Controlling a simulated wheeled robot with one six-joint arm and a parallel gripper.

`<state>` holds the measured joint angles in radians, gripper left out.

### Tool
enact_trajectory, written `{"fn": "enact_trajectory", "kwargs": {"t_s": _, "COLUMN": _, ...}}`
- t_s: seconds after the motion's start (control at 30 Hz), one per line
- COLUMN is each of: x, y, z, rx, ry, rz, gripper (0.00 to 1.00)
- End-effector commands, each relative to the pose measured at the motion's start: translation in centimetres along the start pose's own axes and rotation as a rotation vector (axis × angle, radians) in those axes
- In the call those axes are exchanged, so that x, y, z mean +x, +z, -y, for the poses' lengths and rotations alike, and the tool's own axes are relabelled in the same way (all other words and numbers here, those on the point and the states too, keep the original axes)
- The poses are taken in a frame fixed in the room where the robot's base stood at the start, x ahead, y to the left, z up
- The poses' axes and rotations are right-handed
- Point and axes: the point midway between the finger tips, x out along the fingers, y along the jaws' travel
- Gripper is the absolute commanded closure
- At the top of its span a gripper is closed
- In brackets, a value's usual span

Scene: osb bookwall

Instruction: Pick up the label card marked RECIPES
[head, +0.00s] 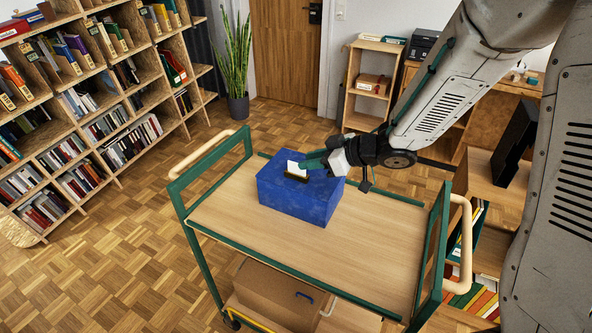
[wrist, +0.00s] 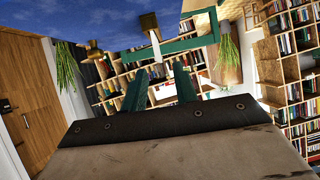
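A blue box (head: 300,195) stands on the wooden top of a green-framed trolley (head: 230,215). A small white card (head: 294,168) shows at the box's upper part, just above a dark and gold strip (head: 297,178). No lettering is legible on it, so I cannot tell whether it is marked RECIPES. My gripper (head: 312,161) is over the box, its green fingers pointing left, close beside the card. In the wrist view, my gripper (wrist: 160,80) has its two green fingers apart. A small white patch (wrist: 165,92) shows between them; I cannot tell whether it touches them.
The trolley has raised green end frames with pale handles (head: 203,152). A cardboard box (head: 280,292) sits on its lower shelf. A tall bookcase (head: 90,105) fills the left, a plant (head: 236,65) and door (head: 285,45) the back. Parquet floor (head: 135,215) is clear left of the trolley.

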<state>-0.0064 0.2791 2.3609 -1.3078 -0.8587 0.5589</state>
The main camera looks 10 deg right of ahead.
Motion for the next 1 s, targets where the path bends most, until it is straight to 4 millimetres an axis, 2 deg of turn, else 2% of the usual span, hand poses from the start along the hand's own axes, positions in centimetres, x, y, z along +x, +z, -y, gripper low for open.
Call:
{"fn": "enact_trajectory", "kwargs": {"t_s": 0.3, "x": 4.5, "y": 0.4, "z": 0.0, "rx": 0.001, "ry": 0.0, "rz": 0.002, "gripper": 0.71}}
{"fn": "enact_trajectory", "kwargs": {"t_s": 0.43, "x": 5.2, "y": 0.3, "z": -0.1, "rx": 0.0, "ry": 0.003, "rz": 0.001, "gripper": 0.71}}
{"fn": "enact_trajectory", "kwargs": {"t_s": 0.63, "x": 5.2, "y": 0.3, "z": -0.1, "rx": 0.0, "ry": 0.004, "rz": 0.001, "gripper": 0.71}}
{"fn": "enact_trajectory", "kwargs": {"t_s": 0.67, "x": 5.2, "y": 0.3, "z": -0.1, "rx": 0.0, "ry": 0.004, "rz": 0.001, "gripper": 0.76}}
{"fn": "enact_trajectory", "kwargs": {"t_s": 0.73, "x": 5.2, "y": 0.3, "z": -0.1, "rx": 0.0, "ry": 0.004, "rz": 0.001, "gripper": 0.96}}
{"fn": "enact_trajectory", "kwargs": {"t_s": 0.77, "x": 5.2, "y": 0.3, "z": -0.1, "rx": 0.0, "ry": 0.004, "rz": 0.001, "gripper": 1.0}}
{"fn": "enact_trajectory", "kwargs": {"t_s": 1.0, "x": 5.2, "y": 0.3, "z": -0.1, "rx": 0.0, "ry": 0.004, "rz": 0.001, "gripper": 1.0}}
